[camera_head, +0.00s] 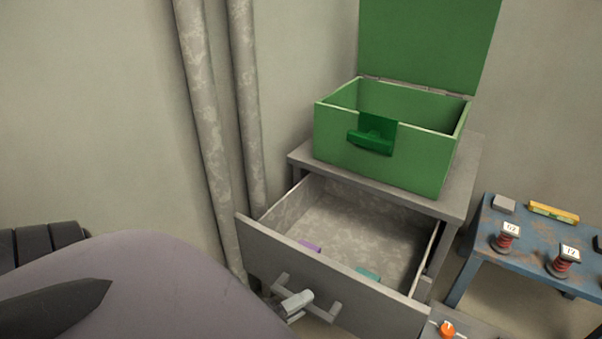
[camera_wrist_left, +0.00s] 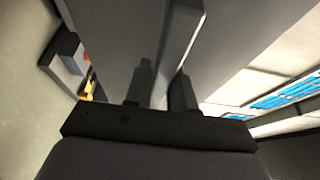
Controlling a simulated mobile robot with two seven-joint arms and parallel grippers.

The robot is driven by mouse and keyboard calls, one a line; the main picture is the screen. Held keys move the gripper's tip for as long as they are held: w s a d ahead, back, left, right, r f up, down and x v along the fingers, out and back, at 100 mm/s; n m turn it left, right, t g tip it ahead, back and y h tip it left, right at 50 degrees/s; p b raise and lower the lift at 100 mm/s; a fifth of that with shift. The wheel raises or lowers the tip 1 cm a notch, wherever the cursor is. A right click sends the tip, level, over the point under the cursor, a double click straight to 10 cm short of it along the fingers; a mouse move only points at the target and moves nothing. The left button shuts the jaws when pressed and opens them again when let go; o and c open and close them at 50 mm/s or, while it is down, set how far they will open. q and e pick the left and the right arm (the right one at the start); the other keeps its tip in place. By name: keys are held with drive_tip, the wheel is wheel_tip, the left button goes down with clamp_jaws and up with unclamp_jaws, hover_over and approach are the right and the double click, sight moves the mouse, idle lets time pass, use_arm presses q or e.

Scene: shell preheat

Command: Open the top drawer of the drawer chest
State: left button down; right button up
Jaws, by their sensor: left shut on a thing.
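The grey drawer chest (camera_head: 463,188) stands against the wall. Its top drawer (camera_head: 345,285) is pulled out toward me, with its inside in view. A purple item (camera_head: 310,245) and a teal item (camera_head: 368,274) lie in it near the front panel. My left gripper (camera_head: 297,303) is at the drawer's bar handle (camera_head: 322,312) and is shut on it. In the left wrist view the two fingers (camera_wrist_left: 163,85) reach up to the handle bar, close to the grey drawer front. My right gripper is not in view.
An open green box (camera_head: 385,178) with its lid raised stands on the chest. A blue table (camera_head: 510,252) to the right holds stamps and small items. Two pipes (camera_head: 245,100) run down the wall to the left. An orange knob (camera_head: 447,328) shows low right.

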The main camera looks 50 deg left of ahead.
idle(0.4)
use_arm(q)
drive_tip(key=c, duration=1)
unclamp_jaws()
drive_tip(key=shift+c, duration=0.2)
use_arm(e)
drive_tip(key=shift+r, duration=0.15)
use_arm(q)
drive_tip(key=shift+s, duration=0.1)
drive_tip(key=s+a+p, duration=0.1)
drive_tip(key=s, duration=0.6)
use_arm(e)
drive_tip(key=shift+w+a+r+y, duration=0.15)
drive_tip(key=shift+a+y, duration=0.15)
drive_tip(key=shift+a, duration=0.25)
use_arm(q)
drive_tip(key=shift+a, duration=0.1)
